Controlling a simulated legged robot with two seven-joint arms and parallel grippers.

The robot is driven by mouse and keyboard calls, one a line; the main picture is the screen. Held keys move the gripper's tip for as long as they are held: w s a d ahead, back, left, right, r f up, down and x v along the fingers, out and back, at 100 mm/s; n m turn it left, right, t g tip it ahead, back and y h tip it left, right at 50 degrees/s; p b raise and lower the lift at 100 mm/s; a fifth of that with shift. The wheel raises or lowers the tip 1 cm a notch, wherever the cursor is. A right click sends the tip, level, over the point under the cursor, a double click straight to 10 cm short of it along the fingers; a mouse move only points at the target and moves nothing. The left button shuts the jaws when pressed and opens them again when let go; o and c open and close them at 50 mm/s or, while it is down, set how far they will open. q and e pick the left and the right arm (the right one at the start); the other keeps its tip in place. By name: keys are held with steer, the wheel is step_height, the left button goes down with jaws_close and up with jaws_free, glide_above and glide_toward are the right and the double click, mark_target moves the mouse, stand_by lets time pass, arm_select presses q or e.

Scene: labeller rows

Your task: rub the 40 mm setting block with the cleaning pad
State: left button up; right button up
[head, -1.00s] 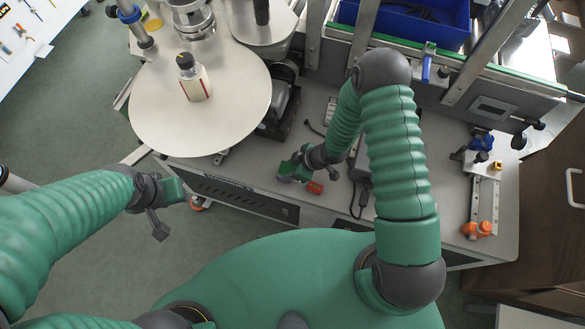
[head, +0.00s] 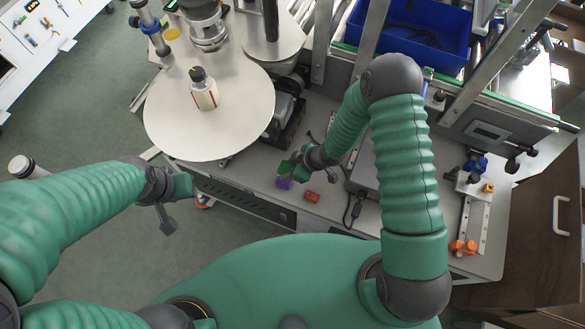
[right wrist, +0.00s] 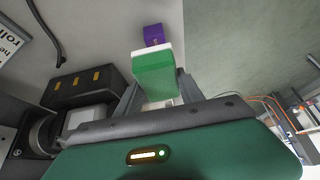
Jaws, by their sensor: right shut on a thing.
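My right gripper (head: 290,168) is shut on a green cleaning pad with a white face (right wrist: 154,76). In the head view the pad is hard to tell from the green gripper. A purple block (head: 284,183) stands on the bench just in front of the right gripper; it also shows past the pad's white edge in the right wrist view (right wrist: 154,35). A red block (head: 311,196) lies to its right. No size marking is readable on either block. My left gripper (head: 176,196) is over the floor left of the bench, away from the blocks; its jaws are unclear.
A round white table (head: 235,125) with a labelled bottle (head: 204,92) stands at the back left. A grey box with a cable (head: 366,178) is right of the right gripper. A rail with orange knobs (head: 470,225) lies at the bench's right. A blue bin (head: 420,35) is behind.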

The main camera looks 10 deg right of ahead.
arm_select(q)
steer(key=shift+a+f, duration=0.1)
steer(key=shift+a, duration=0.2)
arm_select(e)
steer(key=shift+a, duration=0.2)
